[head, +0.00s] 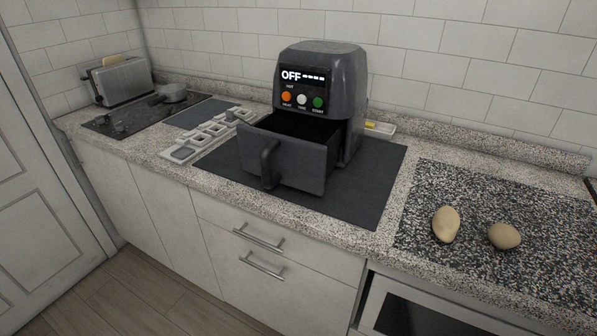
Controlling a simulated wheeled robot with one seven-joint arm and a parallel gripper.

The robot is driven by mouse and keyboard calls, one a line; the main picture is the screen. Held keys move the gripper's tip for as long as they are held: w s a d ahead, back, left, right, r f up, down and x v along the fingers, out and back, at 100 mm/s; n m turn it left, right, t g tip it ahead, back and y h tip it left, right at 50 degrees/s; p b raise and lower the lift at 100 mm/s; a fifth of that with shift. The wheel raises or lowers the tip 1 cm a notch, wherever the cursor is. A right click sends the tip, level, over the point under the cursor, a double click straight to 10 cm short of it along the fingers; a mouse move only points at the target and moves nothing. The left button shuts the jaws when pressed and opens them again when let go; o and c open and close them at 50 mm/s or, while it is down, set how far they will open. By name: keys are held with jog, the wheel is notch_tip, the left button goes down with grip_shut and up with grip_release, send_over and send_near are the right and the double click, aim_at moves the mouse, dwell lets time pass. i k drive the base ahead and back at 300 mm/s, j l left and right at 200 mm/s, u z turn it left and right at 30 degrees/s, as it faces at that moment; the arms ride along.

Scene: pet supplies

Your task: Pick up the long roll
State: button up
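Two tan, roll-like things lie on a dark speckled board at the right of the head view. The left one (446,224) is longer and paler, with its long side running up and down the picture. The right one (504,236) is shorter, rounder and browner. They lie apart, with a small gap of bare board between them. Nothing covers either of them. My gripper is not in view.
The speckled board (540,270) is clear around the rolls. A dark air fryer (345,85) with its drawer (300,168) pulled out stands on a dark mat (375,190) to the left.

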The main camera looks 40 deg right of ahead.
aim_at(446, 222)
jog(key=j+z, duration=0.35)
jog(key=j, duration=0.3)
jog(key=j+z, duration=0.35)
jog(key=j, duration=0.35)
jog(key=i, duration=0.05)
